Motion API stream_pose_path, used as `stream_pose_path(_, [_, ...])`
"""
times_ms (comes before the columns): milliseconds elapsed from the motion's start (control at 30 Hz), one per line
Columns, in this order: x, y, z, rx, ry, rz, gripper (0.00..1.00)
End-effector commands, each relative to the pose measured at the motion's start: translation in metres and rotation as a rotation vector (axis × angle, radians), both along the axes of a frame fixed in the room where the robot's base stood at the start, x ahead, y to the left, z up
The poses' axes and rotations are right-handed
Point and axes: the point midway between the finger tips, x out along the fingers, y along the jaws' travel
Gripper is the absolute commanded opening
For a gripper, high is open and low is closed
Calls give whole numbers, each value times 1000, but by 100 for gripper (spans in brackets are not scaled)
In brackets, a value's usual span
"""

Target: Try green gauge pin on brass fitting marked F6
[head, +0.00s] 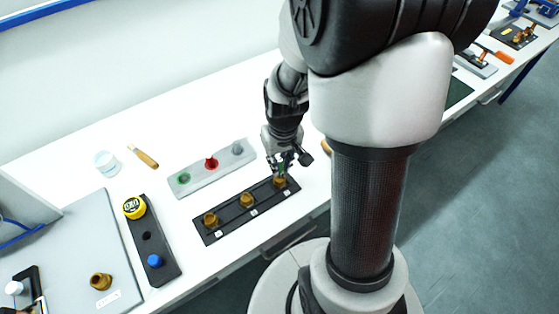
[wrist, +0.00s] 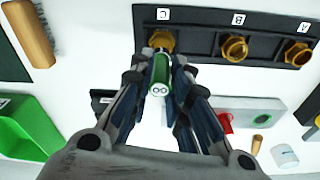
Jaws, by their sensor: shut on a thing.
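My gripper (head: 284,166) is shut on the green gauge pin (wrist: 160,72), whose round end faces the wrist camera. The pin's far end is at the brass fitting (wrist: 161,42) at the left of the row in the wrist view, which is the right-end fitting (head: 280,182) in the head view. I cannot tell whether the tip is inside its bore. The label beside this fitting seems to read C; the other two seem to read B and A. No F6 mark is legible. Two more brass fittings (head: 246,200) (head: 210,220) sit in the same black rail (head: 229,212).
A grey holder (head: 213,173) has a green-ringed empty spot (head: 184,179), a red pin (head: 211,163) and a grey pin (head: 237,148). A lone brass fitting (head: 100,281) sits on a grey plate (head: 75,235). A black box (head: 163,270) has yellow and blue buttons.

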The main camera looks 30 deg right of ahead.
Motion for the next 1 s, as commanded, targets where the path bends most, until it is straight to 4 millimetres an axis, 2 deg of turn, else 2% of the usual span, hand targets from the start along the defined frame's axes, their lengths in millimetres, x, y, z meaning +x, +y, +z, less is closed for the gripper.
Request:
stream_pose_path(33, [0,0,8,0,-2,0,0])
stream_pose_path(533, [0,0,48,0,0,0,0])
stream_pose_path(1000, [0,0,50,0,0,0,0])
